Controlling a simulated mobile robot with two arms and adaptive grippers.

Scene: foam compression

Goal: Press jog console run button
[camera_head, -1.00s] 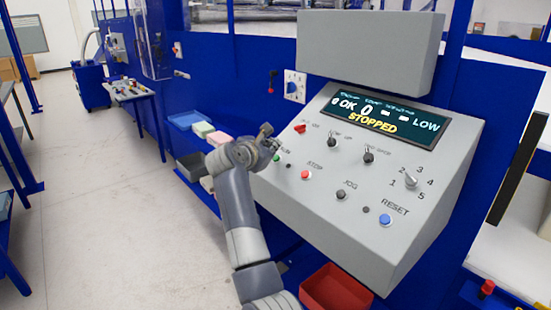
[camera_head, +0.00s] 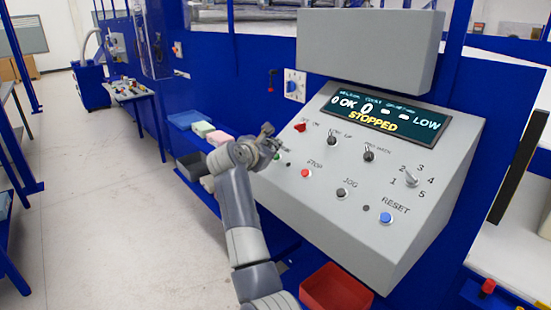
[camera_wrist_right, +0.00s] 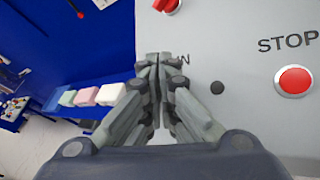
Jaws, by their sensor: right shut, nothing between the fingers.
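The grey sloped console (camera_head: 310,215) has a small green run button (camera_head: 277,156) at its left edge, partly covered by my right gripper. The gripper (camera_head: 274,143) is shut and empty, with its fingertips at the run button's label. I cannot tell whether they touch the button. In the right wrist view, the closed fingertips (camera_wrist_right: 158,60) lie over the panel's left edge beside the last letter of the label, and the button is hidden behind them. The display (camera_head: 385,113) reads "STOPPED". My left gripper is out of view.
A red stop button (camera_head: 306,173) is right of the run button, with a black jog button (camera_head: 341,194) and a blue reset button (camera_head: 385,218) further right. A red switch (camera_head: 300,127) is above. Foam blocks (camera_head: 203,128) and a red bin (camera_head: 338,289) are nearby.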

